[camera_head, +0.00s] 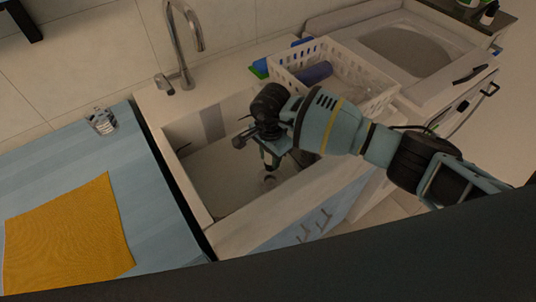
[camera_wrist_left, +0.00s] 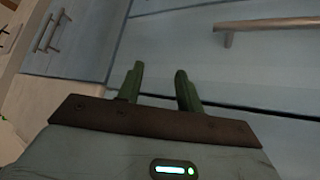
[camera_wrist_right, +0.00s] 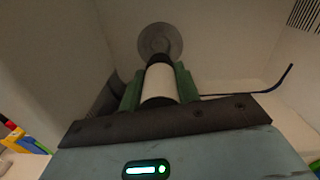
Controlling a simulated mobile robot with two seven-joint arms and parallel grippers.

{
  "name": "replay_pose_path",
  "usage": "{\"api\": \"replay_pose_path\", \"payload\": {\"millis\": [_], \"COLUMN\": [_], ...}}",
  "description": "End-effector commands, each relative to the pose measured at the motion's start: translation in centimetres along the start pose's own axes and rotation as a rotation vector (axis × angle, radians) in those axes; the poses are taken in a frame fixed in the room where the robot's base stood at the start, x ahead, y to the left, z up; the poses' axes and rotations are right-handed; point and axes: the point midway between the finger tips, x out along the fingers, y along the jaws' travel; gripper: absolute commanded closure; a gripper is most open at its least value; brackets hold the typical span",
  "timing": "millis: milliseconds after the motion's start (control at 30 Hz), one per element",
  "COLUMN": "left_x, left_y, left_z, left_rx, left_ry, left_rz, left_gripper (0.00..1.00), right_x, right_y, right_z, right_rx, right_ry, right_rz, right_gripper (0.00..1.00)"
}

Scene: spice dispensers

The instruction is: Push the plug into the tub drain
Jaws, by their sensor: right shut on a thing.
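My right gripper (camera_head: 268,160) reaches down into the white tub (camera_head: 222,180). In the right wrist view, my right gripper (camera_wrist_right: 158,85) is shut on the plug (camera_wrist_right: 158,82), a white cylinder with dark ends. The round grey drain (camera_wrist_right: 160,38) lies on the tub floor just beyond the plug's far dark end. The plug overlaps the drain's near edge in this view, and I cannot tell whether they touch. In the left wrist view, my left gripper (camera_wrist_left: 158,88) is open and empty in front of light blue cabinet fronts; it is not in the head view.
A tap (camera_head: 182,45) stands behind the tub. A white basket (camera_head: 335,75) with colored items is at its right. A blue counter (camera_head: 150,185) with an orange cloth (camera_head: 70,235) and a glass (camera_head: 101,122) is at the left. A dark cord (camera_wrist_right: 275,82) lies beside my right gripper.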

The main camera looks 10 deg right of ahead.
Motion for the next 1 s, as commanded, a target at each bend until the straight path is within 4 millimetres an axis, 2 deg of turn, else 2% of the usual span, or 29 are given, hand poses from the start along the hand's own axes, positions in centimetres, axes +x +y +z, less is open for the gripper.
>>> {"api": "replay_pose_path", "payload": {"millis": [500,1000], "left_x": [0.0,0.5], "left_y": [0.0,0.2], "left_z": [0.0,2.3], "left_rx": [-0.001,-0.007], "left_ry": [0.001,-0.038], "left_rz": [-0.001,0.003], "left_gripper": [0.64,0.64], "right_x": [0.1,3.1], "right_y": [0.0,0.1], "right_z": [-0.1,0.0], "right_rx": [-0.001,0.0], "right_ry": [0.003,0.0], "right_rz": [-0.002,0.002], "right_gripper": [0.91,0.91]}}
